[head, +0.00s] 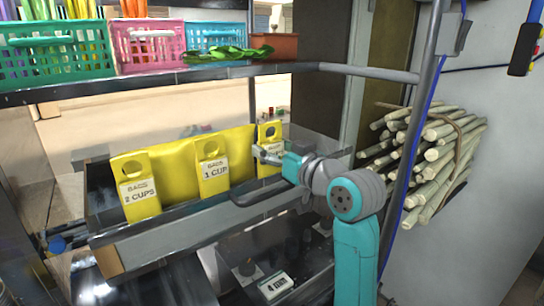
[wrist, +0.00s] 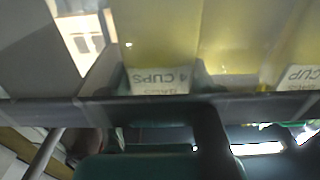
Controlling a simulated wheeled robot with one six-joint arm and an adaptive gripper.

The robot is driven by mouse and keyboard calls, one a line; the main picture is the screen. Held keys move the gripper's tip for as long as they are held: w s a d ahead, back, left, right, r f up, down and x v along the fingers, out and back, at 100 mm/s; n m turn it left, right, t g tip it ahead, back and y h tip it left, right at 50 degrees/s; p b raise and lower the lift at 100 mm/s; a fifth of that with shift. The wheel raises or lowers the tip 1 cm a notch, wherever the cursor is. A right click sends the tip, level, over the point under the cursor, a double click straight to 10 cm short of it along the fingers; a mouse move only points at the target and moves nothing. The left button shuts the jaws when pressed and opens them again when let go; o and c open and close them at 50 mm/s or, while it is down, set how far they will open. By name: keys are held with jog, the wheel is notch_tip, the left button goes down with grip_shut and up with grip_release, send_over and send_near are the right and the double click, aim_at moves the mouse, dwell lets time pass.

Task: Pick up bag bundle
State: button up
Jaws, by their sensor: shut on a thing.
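Several yellow bag bundles with handle holes and white labels stand in a metal tray (head: 165,245) in the head view. The left bundle (head: 137,180) reads "2 CUPS" and the middle bundle (head: 212,165) reads "1 CUP". My gripper (head: 262,153) reaches in from the right and is shut on the right bundle (head: 270,132), covering part of its label. In the wrist view, the bundle labelled "4 CUPS" (wrist: 160,45) appears upside down close ahead, with a "CUP" bundle (wrist: 300,45) to its right. The fingertips' contact is hard to see.
A shelf (head: 190,76) above holds green (head: 55,60), pink (head: 148,55) and blue (head: 215,38) baskets. A metal post (head: 422,110) stands right of my arm, before a bundle of sugarcane (head: 435,150). A dark bar (wrist: 110,110) crosses the wrist view.

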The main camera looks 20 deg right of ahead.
jog(key=shift+s+d+r, duration=0.1)
jog(key=shift+d+r, duration=0.05)
jog(key=shift+r, duration=0.4)
notch_tip(320, 180, up, 11)
jog(key=shift+f, duration=0.15)
jog(key=s+d, duration=0.5)
jog(key=d, duration=0.3)
jog(key=s+d, duration=0.5)
jog(key=d, duration=0.3)
jog(key=shift+s+d+f, duration=0.15)
jog(key=shift+s+d, duration=0.1)
jog(key=shift+s, duration=0.05)
